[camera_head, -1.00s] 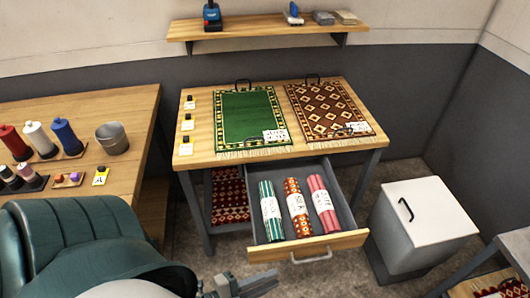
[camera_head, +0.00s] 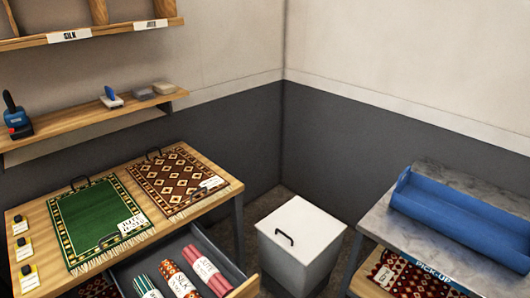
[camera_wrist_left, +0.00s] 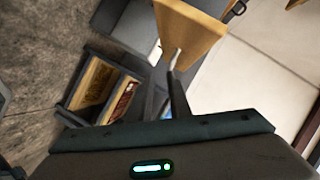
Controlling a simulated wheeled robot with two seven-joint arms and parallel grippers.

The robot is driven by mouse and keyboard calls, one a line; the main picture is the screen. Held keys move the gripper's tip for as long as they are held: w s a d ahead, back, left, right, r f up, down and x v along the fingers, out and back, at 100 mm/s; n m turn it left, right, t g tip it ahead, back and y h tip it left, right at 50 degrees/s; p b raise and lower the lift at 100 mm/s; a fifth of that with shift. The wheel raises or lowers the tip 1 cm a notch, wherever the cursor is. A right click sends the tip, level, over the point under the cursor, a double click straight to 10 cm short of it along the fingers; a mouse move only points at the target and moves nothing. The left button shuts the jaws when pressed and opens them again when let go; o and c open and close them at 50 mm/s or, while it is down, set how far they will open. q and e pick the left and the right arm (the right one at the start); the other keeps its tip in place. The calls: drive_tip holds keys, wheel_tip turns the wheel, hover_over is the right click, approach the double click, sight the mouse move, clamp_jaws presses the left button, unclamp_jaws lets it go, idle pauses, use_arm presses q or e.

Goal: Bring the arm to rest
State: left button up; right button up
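My left gripper (camera_wrist_left: 173,62) shows only in the left wrist view. Its dark palm with a green light fills the bottom, and narrow grey finger parts reach up from it. They lie over a wooden panel (camera_wrist_left: 195,35), and whether they touch it or are apart from each other I cannot tell. No held object shows. In the head view neither arm nor gripper is in the picture. My right gripper is not in view.
An open drawer (camera_head: 205,240) holds several labelled rolls under a wooden table with a green rug (camera_head: 95,220) and a brown rug (camera_head: 172,175). A white lidded bin (camera_head: 300,245) stands right of it. A blue tray (camera_head: 460,220) lies on a grey-topped table at the right.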

use_arm(q)
drive_tip(key=s+a+f+n+g+y, duration=0.2)
drive_tip(key=s+f+n+g, duration=0.15)
drive_tip(key=f, duration=0.95)
drive_tip(key=s+a+f+n+g+y, duration=0.2)
drive_tip(key=s+f+n, duration=0.15)
drive_tip(key=f, duration=0.95)
drive_tip(key=s+d+f+n+g, duration=0.3)
drive_tip(key=s+f+n+g, duration=0.2)
drive_tip(key=s+f, duration=0.9)
drive_tip(key=shift+s+d+f+n+g+y, duration=0.2)
drive_tip(key=shift+s+n+g+y, duration=0.15)
drive_tip(key=shift+g, duration=0.4)
drive_tip(key=shift+s+a, duration=0.1)
